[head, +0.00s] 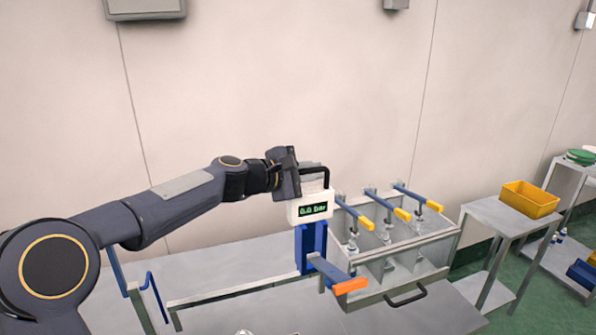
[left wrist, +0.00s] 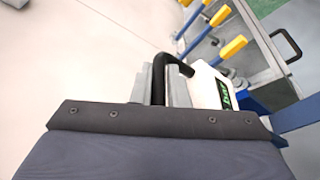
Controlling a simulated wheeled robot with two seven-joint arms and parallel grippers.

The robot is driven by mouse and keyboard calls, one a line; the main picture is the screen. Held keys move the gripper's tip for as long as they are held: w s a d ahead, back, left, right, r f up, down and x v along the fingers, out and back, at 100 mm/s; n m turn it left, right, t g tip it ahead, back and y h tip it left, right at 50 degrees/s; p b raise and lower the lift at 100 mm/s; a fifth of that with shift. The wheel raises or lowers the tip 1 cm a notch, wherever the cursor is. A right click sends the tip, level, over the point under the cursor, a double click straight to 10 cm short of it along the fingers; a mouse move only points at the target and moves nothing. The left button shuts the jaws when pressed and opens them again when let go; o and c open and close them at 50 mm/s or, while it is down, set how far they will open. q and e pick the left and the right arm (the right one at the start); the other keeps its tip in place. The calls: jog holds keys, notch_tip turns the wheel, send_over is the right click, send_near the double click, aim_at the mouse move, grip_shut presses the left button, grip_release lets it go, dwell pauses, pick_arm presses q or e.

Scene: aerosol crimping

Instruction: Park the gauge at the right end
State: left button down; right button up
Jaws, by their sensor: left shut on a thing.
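The gauge (head: 310,208) is a white box with a green digital display and a black handle. In the head view it sits at the top of a blue post (head: 310,247), left of the metal crimping box; whether it rests on the post I cannot tell. My left gripper (head: 298,178) is shut on the gauge's black handle (head: 318,172). The left wrist view also shows the gauge (left wrist: 208,86) and its handle (left wrist: 172,62) just beyond the gripper (left wrist: 158,95). My right gripper is not in view.
A metal box (head: 420,245) with several yellow-tipped levers stands right of the gauge. An orange-tipped lever (head: 350,286) juts out in front of the post. A yellow bin (head: 530,199) sits on a side table farther right.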

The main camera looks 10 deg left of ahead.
pick_arm(q)
jog(key=shift+d+r, duration=0.1)
jog(key=shift+r, duration=0.15)
jog(key=c, duration=1.8)
grip_release()
jog(key=o, duration=0.3)
jog(key=shift+w+d+f, duration=0.1)
jog(key=shift+d, duration=0.05)
jog(key=shift+o, duration=0.2)
jog(key=shift+f, duration=0.1)
jog(key=shift+s+a, duration=0.25)
jog(key=shift+a, duration=0.05)
jog(key=b+v, duration=0.2)
jog(key=v, duration=0.5)
